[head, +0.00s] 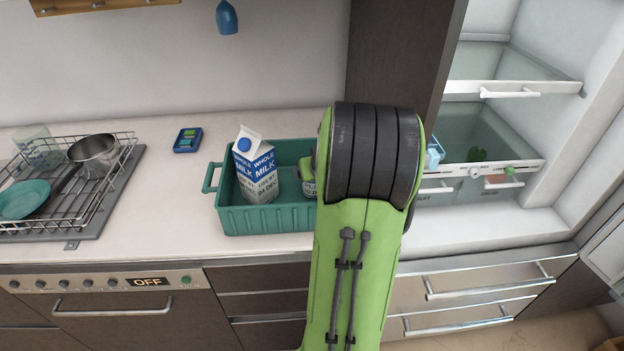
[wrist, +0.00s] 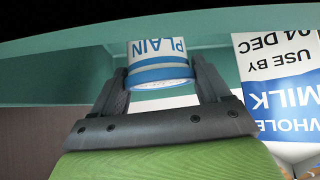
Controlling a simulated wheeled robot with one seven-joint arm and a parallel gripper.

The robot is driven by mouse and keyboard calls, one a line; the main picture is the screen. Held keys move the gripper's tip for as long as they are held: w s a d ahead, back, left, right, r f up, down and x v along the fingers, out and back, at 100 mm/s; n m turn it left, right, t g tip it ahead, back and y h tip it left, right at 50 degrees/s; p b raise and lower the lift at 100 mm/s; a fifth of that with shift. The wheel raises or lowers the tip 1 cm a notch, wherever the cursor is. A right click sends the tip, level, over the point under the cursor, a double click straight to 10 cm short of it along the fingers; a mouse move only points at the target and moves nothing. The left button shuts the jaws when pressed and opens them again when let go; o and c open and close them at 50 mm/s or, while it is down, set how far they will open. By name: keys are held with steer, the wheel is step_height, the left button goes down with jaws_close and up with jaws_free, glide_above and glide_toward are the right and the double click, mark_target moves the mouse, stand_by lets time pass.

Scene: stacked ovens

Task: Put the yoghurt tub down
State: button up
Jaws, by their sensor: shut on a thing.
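The yoghurt tub (wrist: 158,64), white and blue with the word PLAIN, is between the fingers of my gripper (wrist: 160,85) in the wrist view. My gripper is shut on it. My arm hides most of the tub and the right part of the crate. I cannot tell whether the tub touches the crate's floor.
A milk carton (head: 256,170) leans in the crate left of the tub; it also shows in the wrist view (wrist: 285,88). A dish rack (head: 112,165) with a pan stands at the left. An open fridge (head: 490,130) is at the right.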

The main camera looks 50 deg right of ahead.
steer(key=shift+f, duration=0.35)
steer(key=shift+f, duration=0.1)
steer(key=shift+f, duration=0.15)
steer(key=o, duration=1.1)
steer(key=shift+o, duration=0.2)
steer(key=shift+r, duration=0.25)
steer(key=p+v, duration=0.2)
steer(key=v, duration=1)
steer(key=w+a+r+n+y, duration=0.1)
steer(key=w+a+n, duration=0.1)
steer(key=a, duration=0.6)
steer(key=w+a+r+n+y, duration=0.1)
steer(key=w+a+n+y, duration=0.1)
steer(key=a, duration=0.6)
steer(key=s+a+n+y, duration=0.1)
steer(key=s+a, duration=0.4)
steer(key=a, duration=0.2)
steer(key=s+a+n+g+y, duration=0.1)
steer(key=s+a+n, duration=0.1)
steer(key=s+a, duration=0.3)
steer(key=a, duration=0.3)
steer(key=shift+f+n+g, duration=0.2)
steer(key=shift+n+g, duration=0.1)
